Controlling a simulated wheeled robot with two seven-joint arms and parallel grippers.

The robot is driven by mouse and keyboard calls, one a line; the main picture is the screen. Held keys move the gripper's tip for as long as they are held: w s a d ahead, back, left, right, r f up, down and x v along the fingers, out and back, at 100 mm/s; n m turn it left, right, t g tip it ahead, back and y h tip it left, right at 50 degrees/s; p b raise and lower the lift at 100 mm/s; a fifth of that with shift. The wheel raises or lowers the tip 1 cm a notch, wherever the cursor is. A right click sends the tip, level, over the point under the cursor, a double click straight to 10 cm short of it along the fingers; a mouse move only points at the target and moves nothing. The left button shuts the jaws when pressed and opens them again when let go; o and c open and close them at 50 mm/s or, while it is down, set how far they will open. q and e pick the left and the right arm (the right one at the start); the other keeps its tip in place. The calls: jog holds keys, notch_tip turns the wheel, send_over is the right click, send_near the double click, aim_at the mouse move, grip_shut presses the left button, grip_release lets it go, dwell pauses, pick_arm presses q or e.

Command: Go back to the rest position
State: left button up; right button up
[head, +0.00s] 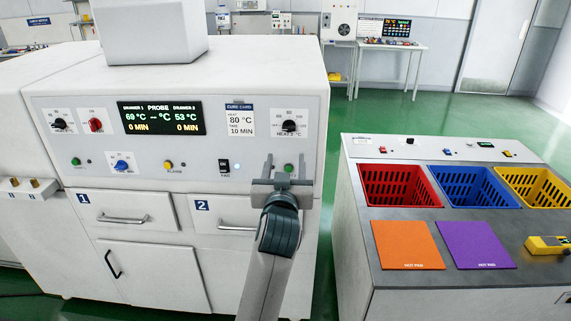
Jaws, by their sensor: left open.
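My right gripper is not in view.
Drawer 1 (125,214) looks shut. To the right, a grey bench (450,222) holds red (400,186), blue (473,187) and yellow (538,188) baskets, an orange pad (407,245), a purple pad (475,245) and a yellow device (548,245). Green floor shows between cabinet and bench.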

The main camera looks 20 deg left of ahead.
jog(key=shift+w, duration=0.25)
